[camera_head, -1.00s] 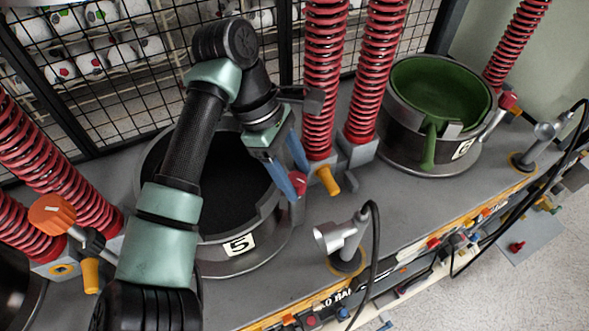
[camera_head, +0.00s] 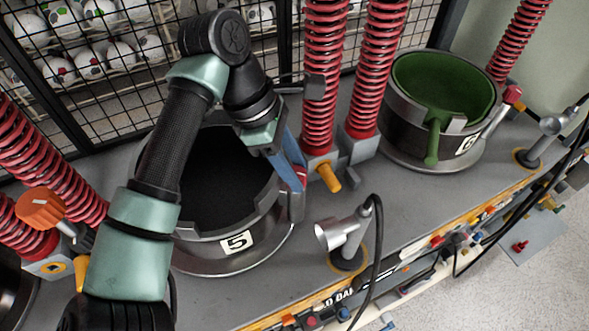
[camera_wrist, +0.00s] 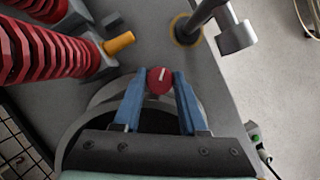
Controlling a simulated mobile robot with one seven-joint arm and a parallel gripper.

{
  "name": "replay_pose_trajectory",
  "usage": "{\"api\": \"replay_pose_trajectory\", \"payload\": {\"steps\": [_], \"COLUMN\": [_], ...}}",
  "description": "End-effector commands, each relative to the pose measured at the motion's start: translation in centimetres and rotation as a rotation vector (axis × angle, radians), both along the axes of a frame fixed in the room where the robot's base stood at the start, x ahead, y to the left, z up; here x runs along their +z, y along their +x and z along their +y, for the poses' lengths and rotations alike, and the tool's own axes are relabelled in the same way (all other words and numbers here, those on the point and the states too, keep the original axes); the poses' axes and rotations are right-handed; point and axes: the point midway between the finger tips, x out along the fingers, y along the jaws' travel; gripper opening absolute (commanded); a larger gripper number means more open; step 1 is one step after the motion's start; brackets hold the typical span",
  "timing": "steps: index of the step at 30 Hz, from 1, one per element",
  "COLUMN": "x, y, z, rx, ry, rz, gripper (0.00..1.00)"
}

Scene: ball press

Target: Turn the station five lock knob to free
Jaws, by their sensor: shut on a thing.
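The station five lock knob (camera_wrist: 159,81) is red with a white pointer line. In the wrist view it sits between my two blue fingers, its line pointing nearly straight up the picture. In the head view only a small red part of the knob (camera_head: 301,176) shows, beside the right rim of the black station five pot (camera_head: 268,229) with its white "5" plate. My gripper (camera_head: 294,173) reaches down over that rim from behind. It (camera_wrist: 159,76) is shut on the knob, one finger on each side. The marking around the knob cannot be read.
Red springs (camera_head: 318,80) and a yellow-orange peg (camera_head: 328,178) stand close to the right of my gripper. A grey lamp-like fixture (camera_head: 345,240) with a black cable stands at the front. The green-lined station six pot (camera_head: 392,135) is at the right. A mesh fence closes the back.

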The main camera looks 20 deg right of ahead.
Motion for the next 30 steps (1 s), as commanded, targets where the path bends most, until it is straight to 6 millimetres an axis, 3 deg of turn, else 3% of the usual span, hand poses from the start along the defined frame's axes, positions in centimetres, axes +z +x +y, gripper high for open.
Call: {"api": "replay_pose_trajectory", "payload": {"steps": [18,30], "x": [-0.46,-0.16], "y": [-0.14,-0.21], "z": [0.19,0.12], "rx": [0.561,0.782], "ry": [0.002,0.001], "rz": [-0.006,-0.004], "gripper": [0.0,0.0]}}
